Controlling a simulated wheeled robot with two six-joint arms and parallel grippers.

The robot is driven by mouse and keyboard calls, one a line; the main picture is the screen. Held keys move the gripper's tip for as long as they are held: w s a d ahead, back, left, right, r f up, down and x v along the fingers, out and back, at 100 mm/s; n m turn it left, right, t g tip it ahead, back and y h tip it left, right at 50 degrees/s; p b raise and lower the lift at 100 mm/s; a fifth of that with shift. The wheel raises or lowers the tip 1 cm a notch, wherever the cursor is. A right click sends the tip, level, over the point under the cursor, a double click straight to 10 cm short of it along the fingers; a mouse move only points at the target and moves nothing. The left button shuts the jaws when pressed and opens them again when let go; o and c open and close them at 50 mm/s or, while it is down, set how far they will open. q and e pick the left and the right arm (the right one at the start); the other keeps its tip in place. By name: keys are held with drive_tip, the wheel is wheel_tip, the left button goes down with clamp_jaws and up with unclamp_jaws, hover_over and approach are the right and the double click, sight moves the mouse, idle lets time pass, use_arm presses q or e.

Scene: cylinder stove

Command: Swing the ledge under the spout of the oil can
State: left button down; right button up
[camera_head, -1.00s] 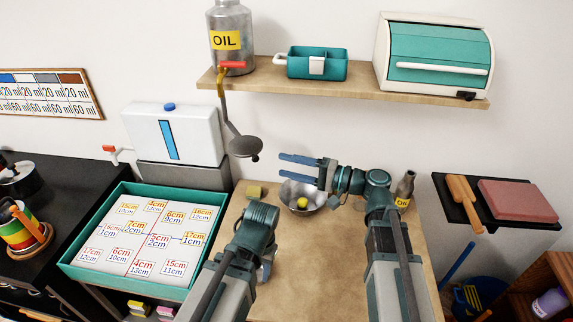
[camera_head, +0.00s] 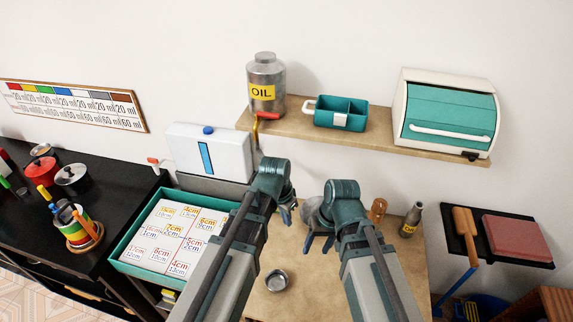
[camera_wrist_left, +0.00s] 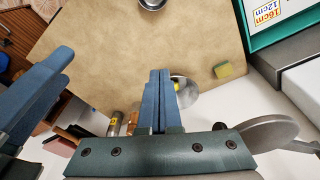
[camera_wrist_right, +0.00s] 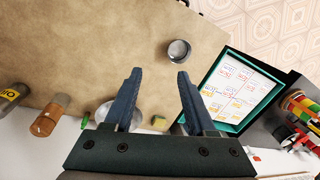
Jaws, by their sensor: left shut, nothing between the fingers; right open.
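The oil can (camera_head: 266,82) stands at the left end of the wall shelf, its yellow spout (camera_head: 256,132) with a red handle hanging down in front. The ledge, a grey round plate on an arm, is hidden behind my left arm in the head view; the left wrist view shows its plate (camera_wrist_left: 268,132) at the lower right, beside my left gripper and apart from its fingers. My left gripper (camera_wrist_left: 160,75) is shut and empty above the table; it also shows in the head view (camera_head: 287,218). My right gripper (camera_wrist_right: 158,76) is open and empty, to its right.
A small metal cup (camera_head: 277,281) stands on the wooden table (camera_head: 310,295). A bowl (camera_wrist_right: 103,114), a sponge (camera_wrist_right: 159,121) and a wooden mill (camera_wrist_right: 47,118) are near the wall. A white tank (camera_head: 225,150) and teal tray (camera_head: 125,253) stand left. The table around the cup is clear.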

use_arm(q)
drive_tip(key=w+r+m+h+p, duration=0.1)
drive_tip(key=w+r+p, duration=0.4)
drive_tip(key=r, duration=0.3)
drive_tip(key=w+r+m+t+p, duration=0.1)
drive_tip(key=w+r+p, duration=0.3)
drive_tip(key=r+p, duration=0.3)
drive_tip(key=shift+w+a+r+m+t+h, duration=0.25)
drive_tip(key=shift+w+r+m+t+h, duration=0.05)
drive_tip(key=shift+w+r+h, duration=0.15)
use_arm(e)
wheel_tip(320, 180, up, 15)
drive_tip(key=s+n+h, duration=0.1)
drive_tip(key=s+h, duration=0.2)
drive_tip(key=shift+d+f, duration=0.2)
drive_tip(key=shift+d, duration=0.25)
use_arm(q)
drive_tip(key=shift+f, duration=0.1)
use_arm(e)
drive_tip(key=shift+f, duration=0.1)
use_arm(q)
drive_tip(key=b+x, duration=1)
drive_tip(key=x, duration=0.1)
drive_tip(key=s+a, duration=0.2)
drive_tip(key=a, duration=0.1)
drive_tip(key=shift+s+a, duration=0.15)
drive_tip(key=shift+s, duration=0.25)
use_arm(e)
wheel_tip(320, 180, down, 10)
drive_tip(key=shift+n, duration=0.3)
